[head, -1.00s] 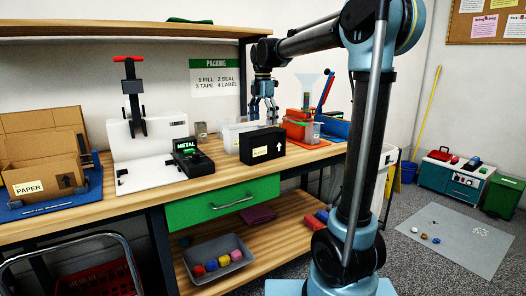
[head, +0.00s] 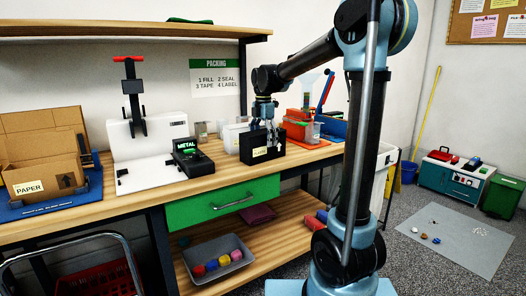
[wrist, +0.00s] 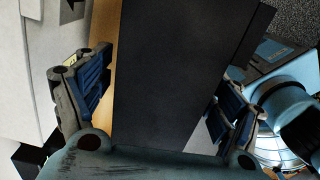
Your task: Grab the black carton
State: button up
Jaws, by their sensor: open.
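The black carton (head: 272,146) stands upright on the wooden workbench with a pale label on its front. My gripper (head: 264,138) is at the carton in the head view, pointing down over it and partly covering its front. In the wrist view the dark face of the carton (wrist: 182,75) fills the middle. The two blue-padded fingers of my gripper (wrist: 165,105) are spread on either side of it. A gap shows between the left finger and the carton; whether the right finger touches it I cannot tell.
A white container (head: 232,137) stands just left of the carton. The black METAL device (head: 190,158) is further left. An orange-red item (head: 297,124) and a clear bin (head: 312,133) stand close on the right. A green drawer (head: 225,202) is below the bench top.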

jog(key=c, duration=1.2)
